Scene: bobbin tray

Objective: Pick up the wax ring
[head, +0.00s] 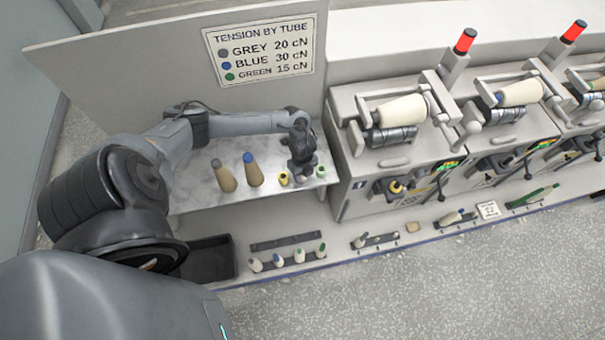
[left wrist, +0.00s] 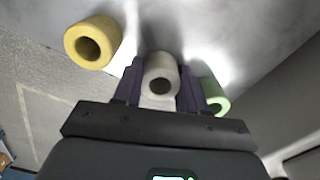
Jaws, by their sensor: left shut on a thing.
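A white ring (left wrist: 160,72), which looks like the wax ring, sits between the fingers of my left gripper (left wrist: 160,88) in the left wrist view. The gripper is shut on it, and its lower part is partly hidden by the fingers. A yellow ring (left wrist: 92,42) stands to the left and a green ring (left wrist: 213,92) to the right, partly covered by a finger. In the head view my left gripper (head: 302,172) points down at the grey shelf, between the yellow ring (head: 283,178) and the green ring (head: 321,171). My right gripper is not seen.
Two tan cones, one grey-tipped (head: 224,176) and one blue-tipped (head: 252,170), stand left of the rings on the shelf (head: 195,197). A winding machine (head: 390,160) stands close on the right. A black bin (head: 209,259) and a rack of small bobbins (head: 286,242) lie in front, below.

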